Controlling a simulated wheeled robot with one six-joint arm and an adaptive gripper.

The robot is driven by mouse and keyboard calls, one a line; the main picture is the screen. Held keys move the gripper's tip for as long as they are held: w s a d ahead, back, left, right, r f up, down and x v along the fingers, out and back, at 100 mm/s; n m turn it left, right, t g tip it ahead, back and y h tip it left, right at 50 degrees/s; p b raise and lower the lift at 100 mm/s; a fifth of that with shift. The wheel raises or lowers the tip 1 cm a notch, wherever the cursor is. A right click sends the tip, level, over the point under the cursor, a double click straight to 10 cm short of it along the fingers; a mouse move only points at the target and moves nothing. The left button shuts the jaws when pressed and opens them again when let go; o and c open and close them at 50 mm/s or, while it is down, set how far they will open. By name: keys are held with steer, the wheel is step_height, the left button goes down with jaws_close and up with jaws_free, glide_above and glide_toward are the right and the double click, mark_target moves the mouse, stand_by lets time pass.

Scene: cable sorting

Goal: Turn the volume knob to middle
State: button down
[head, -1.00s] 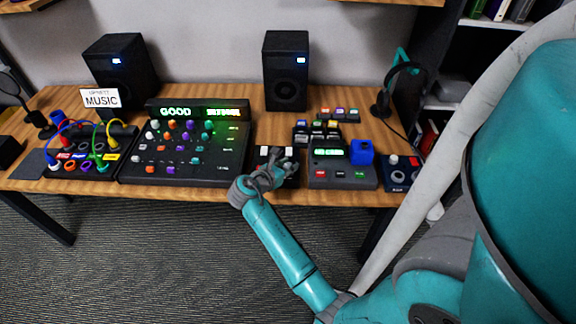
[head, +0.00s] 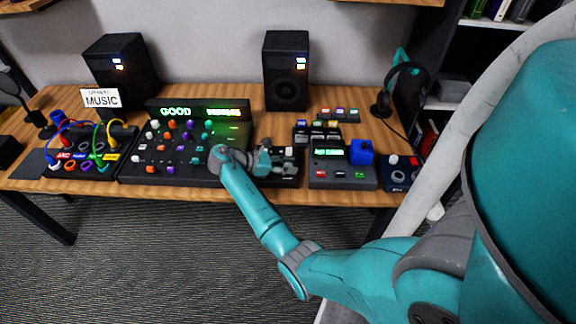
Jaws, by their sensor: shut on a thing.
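My gripper (head: 282,158) is at the small black box (head: 290,183) between the mixer and the grey device. It is shut on a small control there, mostly hidden by the fingers. A white cap (head: 289,150) shows just beside the fingertips. No readable label shows which control is the volume knob, and its angle cannot be made out. The black mixer (head: 205,175) on the left carries many coloured knobs and a lit display (head: 176,112) reading "GOOD".
The grey device (head: 343,181) with a blue cube (head: 361,152) stands close to the right of my gripper. Two black speakers (head: 286,75) (head: 120,72) stand behind. A patch board (head: 88,160) with cables lies far left, headphones (head: 402,85) at the right. The wooden desk (head: 262,125) has bare room behind the box.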

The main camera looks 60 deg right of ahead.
stand_by(0.3)
steer(key=c, duration=0.8)
jaws_free()
steer(key=shift+f, duration=0.1)
